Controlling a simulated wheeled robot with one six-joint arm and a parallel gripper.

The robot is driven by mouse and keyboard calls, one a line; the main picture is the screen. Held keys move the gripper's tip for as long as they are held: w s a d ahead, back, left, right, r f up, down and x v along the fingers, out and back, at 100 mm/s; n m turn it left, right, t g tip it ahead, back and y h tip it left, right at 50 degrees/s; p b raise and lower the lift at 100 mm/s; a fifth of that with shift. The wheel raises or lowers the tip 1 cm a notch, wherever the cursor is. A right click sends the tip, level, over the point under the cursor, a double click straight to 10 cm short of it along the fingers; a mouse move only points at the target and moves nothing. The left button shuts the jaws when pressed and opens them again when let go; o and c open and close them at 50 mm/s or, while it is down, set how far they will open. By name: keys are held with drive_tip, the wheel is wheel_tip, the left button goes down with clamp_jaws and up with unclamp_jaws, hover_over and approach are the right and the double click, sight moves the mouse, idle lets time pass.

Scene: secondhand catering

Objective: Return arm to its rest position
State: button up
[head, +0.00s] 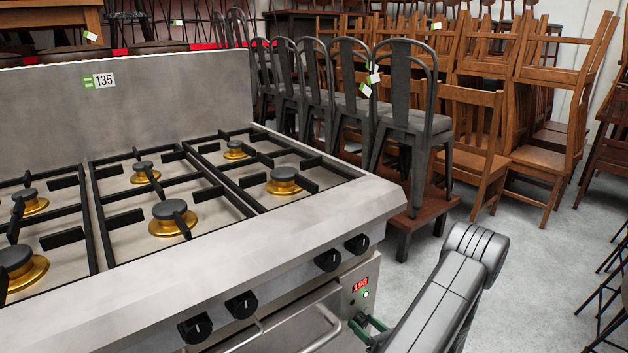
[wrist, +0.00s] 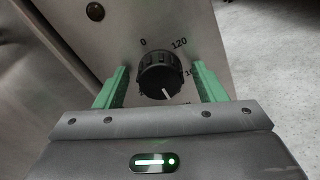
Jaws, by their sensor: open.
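My gripper (wrist: 160,72) shows in the wrist view with its two green fingers spread open. They stand on either side of a black ridged knob (wrist: 158,84) on a steel panel, with gaps visible between knob and fingers. The panel is marked 0 and 120, with other numbers partly hidden. In the head view, my arm reaches from the bottom right to the front of the stove (head: 375,208). A green part of my gripper (head: 368,327) shows below the small red display (head: 360,285). The knob between the fingers is hidden there.
Several black knobs (head: 327,260) and an oven handle (head: 322,325) stick out of the stove front. Metal chairs (head: 408,90) and stacked wooden chairs (head: 545,110) stand behind and to the right. Grey floor (head: 540,270) is open right of the stove.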

drive_tip(key=n, duration=0.4)
drive_tip(key=shift+s+a+n+b, duration=0.1)
drive_tip(key=shift+n+b, duration=0.25)
drive_tip(key=shift+n, duration=1.25)
drive_tip(key=shift+r, duration=0.1)
